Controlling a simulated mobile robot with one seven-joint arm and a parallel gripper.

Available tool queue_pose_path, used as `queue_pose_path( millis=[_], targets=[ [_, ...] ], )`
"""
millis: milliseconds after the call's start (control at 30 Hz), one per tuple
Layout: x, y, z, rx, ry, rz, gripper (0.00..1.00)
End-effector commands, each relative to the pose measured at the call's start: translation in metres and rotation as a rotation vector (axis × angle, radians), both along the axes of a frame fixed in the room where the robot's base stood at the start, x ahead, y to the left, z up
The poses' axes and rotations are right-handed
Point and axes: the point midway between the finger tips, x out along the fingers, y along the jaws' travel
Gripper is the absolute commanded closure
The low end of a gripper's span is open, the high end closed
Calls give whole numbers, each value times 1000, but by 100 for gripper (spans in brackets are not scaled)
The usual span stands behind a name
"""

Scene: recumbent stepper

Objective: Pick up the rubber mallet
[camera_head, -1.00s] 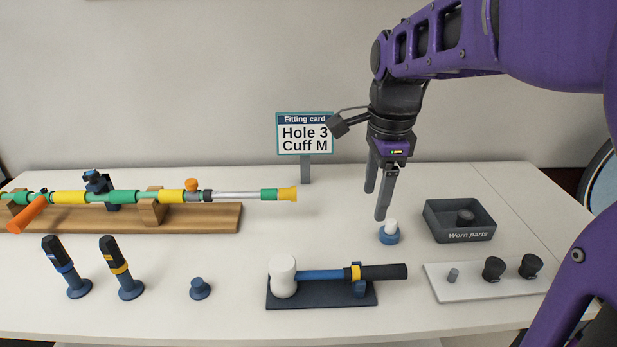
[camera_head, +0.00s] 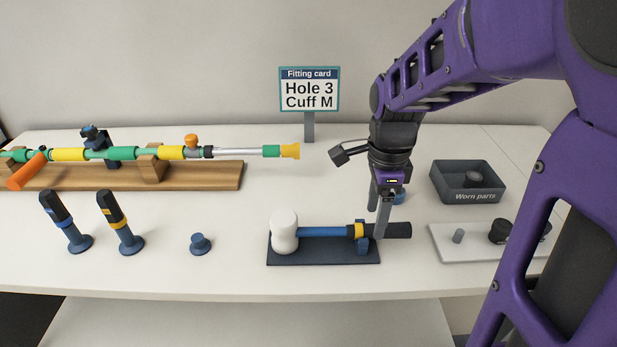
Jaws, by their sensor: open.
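The rubber mallet lies on a dark stand (camera_head: 320,256) near the table's front, its white head (camera_head: 284,231) at the left. Its blue shaft (camera_head: 322,231) runs right to a yellow band and a black grip (camera_head: 399,230). My gripper (camera_head: 376,223) points down over the handle, close to the yellow band. Its fingers are apart, one in front of the black grip and one toward its far side. I cannot tell whether either finger touches the handle.
A grey worn parts tray (camera_head: 468,193) and a white tray with dark cuffs (camera_head: 450,247) stand to the right. A fitting card sign (camera_head: 309,90) stands behind. A striped pole on a wooden base (camera_head: 205,178) and two upright handles (camera_head: 115,221) are at the left.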

Motion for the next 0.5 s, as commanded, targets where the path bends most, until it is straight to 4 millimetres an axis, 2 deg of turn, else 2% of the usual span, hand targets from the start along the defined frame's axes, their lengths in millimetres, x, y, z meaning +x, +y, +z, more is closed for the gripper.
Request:
queue_pose_path(
  millis=[300, 500],
  targets=[
    [0, 0, -49, 0, 3, 0, 28],
    [0, 0, -55, 0, 0, 0, 28]
  ],
)
